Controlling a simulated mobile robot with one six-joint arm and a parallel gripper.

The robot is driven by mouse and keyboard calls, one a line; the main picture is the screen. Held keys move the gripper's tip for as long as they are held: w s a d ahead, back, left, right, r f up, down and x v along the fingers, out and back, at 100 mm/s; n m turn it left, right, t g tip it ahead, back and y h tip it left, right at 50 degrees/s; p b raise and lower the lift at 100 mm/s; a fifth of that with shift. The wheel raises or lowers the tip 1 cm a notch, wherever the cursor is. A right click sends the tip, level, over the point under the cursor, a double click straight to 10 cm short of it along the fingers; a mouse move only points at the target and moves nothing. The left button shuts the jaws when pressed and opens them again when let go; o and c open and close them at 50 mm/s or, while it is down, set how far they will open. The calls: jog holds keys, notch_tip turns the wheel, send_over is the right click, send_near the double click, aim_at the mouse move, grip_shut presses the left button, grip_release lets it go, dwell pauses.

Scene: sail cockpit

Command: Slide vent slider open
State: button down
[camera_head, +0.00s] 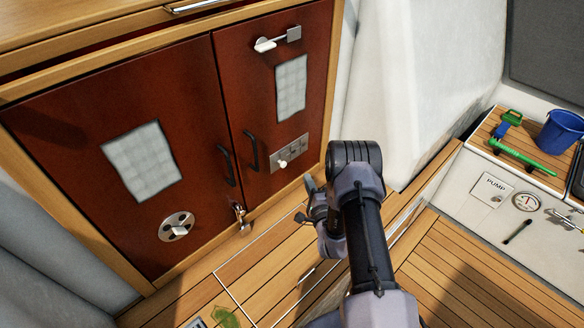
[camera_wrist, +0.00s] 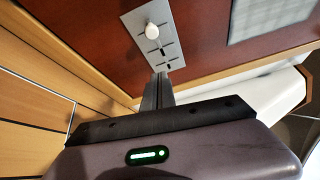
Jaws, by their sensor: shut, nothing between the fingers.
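The vent slider is a metal plate (camera_head: 290,156) with slots and a round white knob (camera_head: 283,164), low on the right red cabinet door. In the head view the knob sits toward the plate's left end. In the wrist view the plate (camera_wrist: 154,40) and white knob (camera_wrist: 153,30) are ahead of my gripper (camera_wrist: 161,76). My gripper (camera_head: 309,197) is shut and empty. In the wrist view its fingertips reach up to the plate's near end, apart from the knob. I cannot tell whether they touch the plate.
The left red door (camera_head: 95,140) has a round vent (camera_head: 176,226). Dark handles (camera_head: 252,150) stand near the door seam, a small latch (camera_head: 241,217) below. A metal latch (camera_head: 278,40) is above. A white wall (camera_head: 425,90) stands right of the cabinet; a counter holds a blue bucket (camera_head: 560,131).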

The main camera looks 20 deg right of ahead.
aim_at(284, 167)
jog(key=w+d+b, duration=0.1)
jog(key=w+b, duration=0.2)
jog(key=w, duration=0.6)
jog(key=shift+s+a+r, duration=0.1)
jog(key=shift+s+a, duration=0.15)
jog(key=shift+a, duration=0.75)
jog(key=shift+s+a, duration=0.2)
jog(key=shift+a, duration=0.75)
jog(key=shift+s+a+b, duration=0.3)
jog(key=shift+a, duration=0.45)
jog(key=shift+s+a+b, duration=0.3)
jog(key=shift+a, duration=0.4)
